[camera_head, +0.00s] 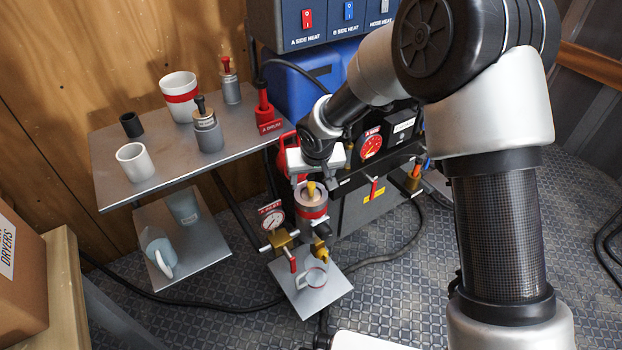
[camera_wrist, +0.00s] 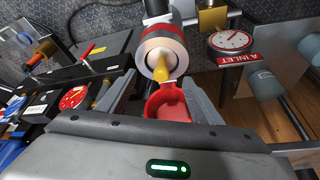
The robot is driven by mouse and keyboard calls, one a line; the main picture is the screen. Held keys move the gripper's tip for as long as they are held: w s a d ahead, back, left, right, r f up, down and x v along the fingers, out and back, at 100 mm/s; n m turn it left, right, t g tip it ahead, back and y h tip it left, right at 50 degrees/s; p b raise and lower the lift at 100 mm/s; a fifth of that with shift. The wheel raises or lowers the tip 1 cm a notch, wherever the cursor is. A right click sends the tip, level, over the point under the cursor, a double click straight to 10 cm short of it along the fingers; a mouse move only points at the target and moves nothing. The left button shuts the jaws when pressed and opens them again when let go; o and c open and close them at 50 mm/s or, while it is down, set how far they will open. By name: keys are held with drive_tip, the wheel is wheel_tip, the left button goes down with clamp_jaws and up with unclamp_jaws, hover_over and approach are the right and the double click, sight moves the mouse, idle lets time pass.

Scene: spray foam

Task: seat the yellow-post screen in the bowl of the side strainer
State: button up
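The yellow-post screen (camera_head: 311,189) stands at the mouth of the side strainer bowl (camera_head: 312,214), a grey cylinder with a red band. In the wrist view, its yellow post (camera_wrist: 160,72) sticks up from the middle of the bowl's round opening (camera_wrist: 162,38). How deep the screen sits cannot be told. My gripper (camera_head: 317,172) is just above and behind the bowl. In the wrist view, the fingers of my gripper (camera_wrist: 157,88) are spread apart, with the post's tip near the gap and no finger visibly closed on it.
A red cup-like part (camera_wrist: 168,103) shows between the fingers; what it belongs to is unclear. The inlet gauge (camera_head: 271,216) and brass valve (camera_head: 280,240) stand left of the bowl. A low plate (camera_head: 325,297) holds a clear cup. The shelf (camera_head: 150,195) holds several containers.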

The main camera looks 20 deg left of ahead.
drive_tip(key=p+v, duration=0.4)
drive_tip(key=v, duration=0.9)
drive_tip(key=s+d+r+m+t+h, duration=0.1)
drive_tip(key=s+d+r, duration=0.1)
drive_tip(key=d+r, duration=0.6)
drive_tip(key=s+d+r+m+h, duration=0.1)
drive_tip(key=s+d+r, duration=0.1)
drive_tip(key=d+r, duration=0.5)
drive_tip(key=s+d+r+m, duration=0.3)
drive_tip(key=s+d, duration=1.1)
drive_tip(key=s, duration=0.2)
drive_tip(key=shift+s+d+r+t, duration=0.25)
drive_tip(key=shift+d+t, duration=0.05)
drive_tip(key=shift+d, duration=0.05)
